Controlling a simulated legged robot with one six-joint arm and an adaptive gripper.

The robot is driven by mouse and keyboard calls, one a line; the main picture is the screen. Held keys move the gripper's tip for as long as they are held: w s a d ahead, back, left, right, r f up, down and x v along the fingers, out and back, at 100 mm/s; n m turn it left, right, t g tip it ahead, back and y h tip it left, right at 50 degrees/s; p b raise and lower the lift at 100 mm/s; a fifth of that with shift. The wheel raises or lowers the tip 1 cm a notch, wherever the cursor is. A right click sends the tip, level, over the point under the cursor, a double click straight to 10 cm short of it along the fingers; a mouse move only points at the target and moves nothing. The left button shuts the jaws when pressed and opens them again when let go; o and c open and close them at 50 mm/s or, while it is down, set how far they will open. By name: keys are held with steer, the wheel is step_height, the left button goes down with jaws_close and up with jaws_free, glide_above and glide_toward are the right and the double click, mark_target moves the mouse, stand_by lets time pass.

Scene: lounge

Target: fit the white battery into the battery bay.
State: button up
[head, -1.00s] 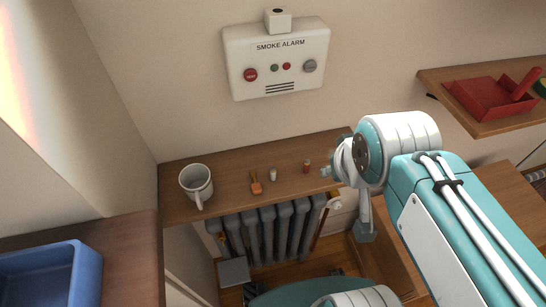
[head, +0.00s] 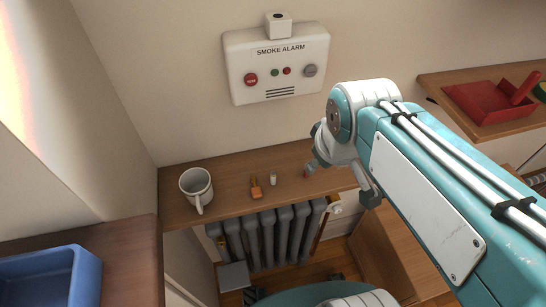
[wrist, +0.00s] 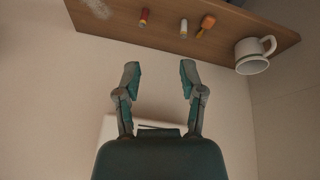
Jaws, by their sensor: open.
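The small white battery (head: 273,180) stands on the wooden wall shelf (head: 228,184), between an orange-handled tool and a red battery. It also shows in the wrist view (wrist: 183,28). My gripper (wrist: 159,69) is open and empty, with bare wall between its fingers; the white battery is beyond the fingertips. In the head view my gripper is mostly hidden by my wrist, close to the red battery (head: 306,174). The smoke alarm (head: 260,66) hangs on the wall above the shelf. A small white box with a dark round opening (head: 278,24), perhaps the battery bay, sits on its top.
A white mug (head: 196,188) stands at the shelf's left end, left of the orange-handled tool (head: 256,187). A grey radiator (head: 268,230) is below. A blue bin (head: 50,278) is at lower left. A red dustpan (head: 489,103) lies on the right shelf.

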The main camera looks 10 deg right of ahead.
steer(key=w+a+f+n+g, duration=0.2)
steer(key=w+a+f+n, duration=0.1)
steer(key=w+n, duration=0.35)
steer(key=n+g, duration=0.2)
steer(key=n, duration=0.5)
glide_above(273, 172)
steer(key=f, duration=0.5)
steer(key=shift+s+d+f, duration=0.1)
steer(key=shift+s+d, duration=0.1)
steer(key=shift+w+a+f+n, duration=0.25)
steer(key=shift+a+f+n, duration=0.05)
steer(key=shift+f+n, duration=0.15)
steer(key=shift+d+f, duration=0.1)
steer(key=shift+f, duration=4.3)
jaws_close()
steer(key=shift+r, duration=0.2)
steer(key=shift+r, duration=2.35)
